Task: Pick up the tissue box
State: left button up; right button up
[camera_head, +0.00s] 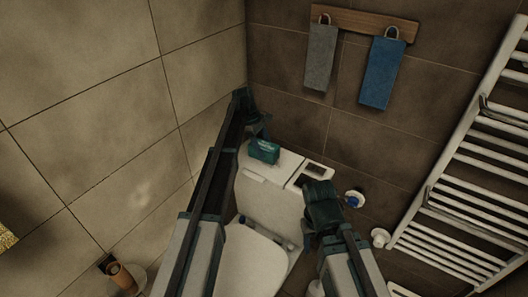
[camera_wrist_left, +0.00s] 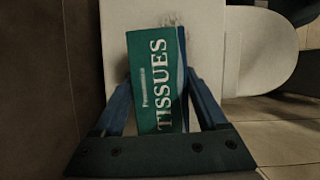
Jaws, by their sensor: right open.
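The tissue box (camera_head: 264,151) is a small teal-green box on top of the white toilet cistern, near its back left. In the left wrist view the tissue box (camera_wrist_left: 158,82) shows its "TISSUES" label, with one blue finger of my left gripper along each side. My left gripper (camera_head: 259,131) reaches down at the box from the back left. Contact between the fingers and the box cannot be made out. My right gripper (camera_head: 320,198) is open, in front of the cistern's right side, apart from the box.
The cistern (camera_head: 270,196) has a dark-topped item (camera_head: 310,173) on its right. The toilet lid (camera_head: 252,267) lies in front. Tiled walls stand close at left and back. A towel radiator (camera_head: 460,190) is at right; grey (camera_head: 321,57) and blue (camera_head: 382,74) towels hang above.

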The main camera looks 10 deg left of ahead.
aim_at(267, 146)
pick_arm(q)
jog(key=c, duration=0.9)
jog(key=shift+r, duration=0.2)
notch_tip(267, 146, up, 2)
jog(key=p, duration=0.2)
jog(key=shift+r+p, duration=0.2)
jog(key=shift+p, duration=0.2)
notch_tip(267, 146, up, 2)
jog(key=shift+r+p, duration=0.1)
jog(key=shift+p, duration=0.9)
jog(key=s, duration=1.6)
jog(key=shift+d+r+p, duration=0.2)
jog(key=shift+r+p, duration=0.05)
jog(key=shift+p, duration=0.1)
